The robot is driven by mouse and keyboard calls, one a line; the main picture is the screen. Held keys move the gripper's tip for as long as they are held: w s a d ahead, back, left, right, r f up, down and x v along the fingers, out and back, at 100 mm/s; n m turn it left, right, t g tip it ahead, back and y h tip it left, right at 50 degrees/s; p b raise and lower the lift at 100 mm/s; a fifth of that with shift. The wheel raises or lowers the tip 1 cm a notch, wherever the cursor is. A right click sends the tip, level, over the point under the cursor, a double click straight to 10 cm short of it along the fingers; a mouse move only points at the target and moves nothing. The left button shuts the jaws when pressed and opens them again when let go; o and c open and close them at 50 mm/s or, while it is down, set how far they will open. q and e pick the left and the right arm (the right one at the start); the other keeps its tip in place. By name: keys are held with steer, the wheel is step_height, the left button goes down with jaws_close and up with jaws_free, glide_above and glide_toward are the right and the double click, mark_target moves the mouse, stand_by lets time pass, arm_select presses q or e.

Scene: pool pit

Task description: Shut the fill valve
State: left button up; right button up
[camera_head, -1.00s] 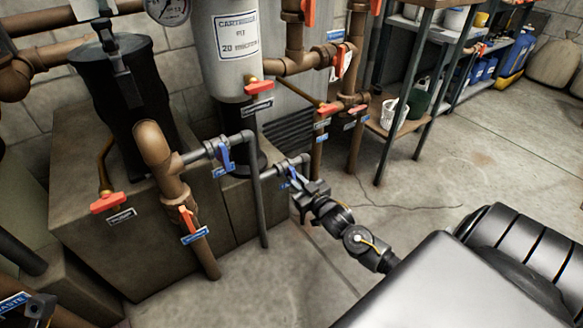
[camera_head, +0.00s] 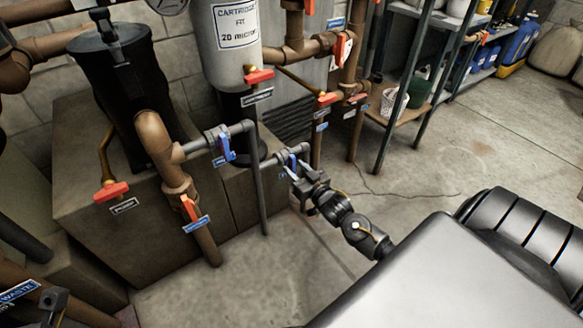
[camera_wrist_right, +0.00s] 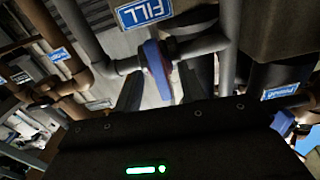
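The fill valve's blue handle (camera_wrist_right: 157,68) shows in the right wrist view beside a blue FILL sign (camera_wrist_right: 143,11). It lies across the grey pipe (camera_wrist_right: 203,46). In the head view the same handle (camera_head: 291,161) is small and partly hidden by my gripper. My right gripper (camera_head: 291,172) is at this handle. In the wrist view its two dark fingers (camera_wrist_right: 160,88) stand apart, one on each side of the handle, with gaps visible. I cannot tell whether either finger touches it.
A second blue-handled valve (camera_head: 225,146) is close to the left on a parallel grey pipe. A vertical grey pipe (camera_head: 260,195) stands just left of my gripper. Red-handled valves (camera_head: 112,192), a cartridge filter (camera_head: 233,55) and shelving (camera_head: 400,120) surround it.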

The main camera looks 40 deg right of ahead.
steer(key=s+p, duration=0.4)
steer(key=s, duration=0.3)
stand_by(0.5)
